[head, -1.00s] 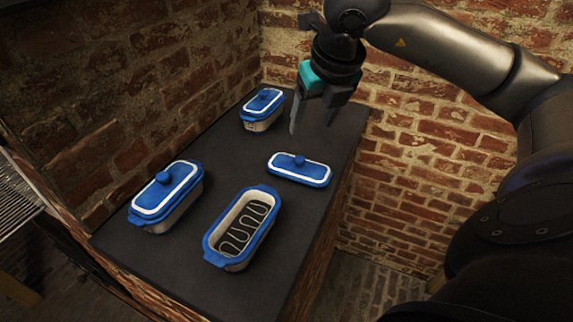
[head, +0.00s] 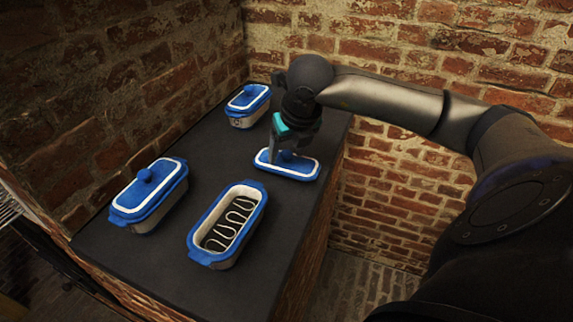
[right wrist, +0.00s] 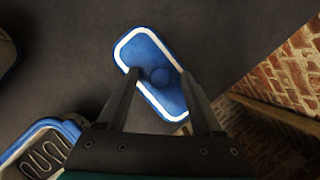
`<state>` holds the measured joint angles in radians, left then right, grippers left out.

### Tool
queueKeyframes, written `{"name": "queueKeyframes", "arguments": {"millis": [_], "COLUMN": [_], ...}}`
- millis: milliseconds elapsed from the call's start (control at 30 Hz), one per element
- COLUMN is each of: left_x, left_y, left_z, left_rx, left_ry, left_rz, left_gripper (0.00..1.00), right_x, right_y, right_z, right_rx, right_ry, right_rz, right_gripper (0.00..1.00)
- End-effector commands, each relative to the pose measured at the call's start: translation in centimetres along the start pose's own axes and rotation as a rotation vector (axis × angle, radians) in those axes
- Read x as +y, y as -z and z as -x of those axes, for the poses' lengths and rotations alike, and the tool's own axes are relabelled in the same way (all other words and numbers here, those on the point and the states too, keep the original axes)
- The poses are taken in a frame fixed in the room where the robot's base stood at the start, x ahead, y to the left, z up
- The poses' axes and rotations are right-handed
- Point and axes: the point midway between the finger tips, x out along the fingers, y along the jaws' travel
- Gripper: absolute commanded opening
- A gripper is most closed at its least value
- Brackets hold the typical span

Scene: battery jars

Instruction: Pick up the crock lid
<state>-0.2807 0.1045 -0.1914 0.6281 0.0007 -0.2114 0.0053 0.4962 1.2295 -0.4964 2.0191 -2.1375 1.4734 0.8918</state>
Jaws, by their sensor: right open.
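The loose crock lid (head: 302,166) is blue with a white band and a round knob, and lies flat on the dark counter. In the right wrist view the lid (right wrist: 150,58) shows between my fingers, with its knob (right wrist: 160,76) near the middle. My right gripper (head: 284,160) is open at the lid, its fingers on either side of the knob; in the right wrist view the gripper (right wrist: 164,80) is empty between the fingertips. I cannot tell whether the fingers touch the lid. My left gripper is not in view.
An open blue-rimmed crock (head: 195,249) with a wavy dark-and-light pattern inside stands at the counter's front. Lidded crocks stand at the left (head: 150,192) and the back (head: 249,105). Brick walls (head: 110,100) border the counter (head: 150,265), whose right edge is close to the lid.

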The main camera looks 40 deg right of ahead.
Motion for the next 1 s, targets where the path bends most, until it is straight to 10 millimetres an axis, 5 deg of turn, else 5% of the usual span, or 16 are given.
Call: {"name": "queueKeyframes", "arguments": {"millis": [200,800,1000], "left_x": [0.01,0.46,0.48], "left_y": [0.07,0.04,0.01], "left_z": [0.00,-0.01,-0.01], "left_rx": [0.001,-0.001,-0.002], "left_ry": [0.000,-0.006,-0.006], "left_rz": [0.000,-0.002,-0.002], "left_gripper": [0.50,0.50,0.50], "right_x": [-0.01,0.00,-0.01], "right_y": [-0.02,-0.03,-0.04], "right_z": [-0.06,-0.01,0.00], "right_rx": [0.000,0.000,-0.001], "right_ry": [0.000,0.000,0.000], "right_rz": [0.000,0.000,0.000], "right_gripper": [0.68,0.00,0.00]}}
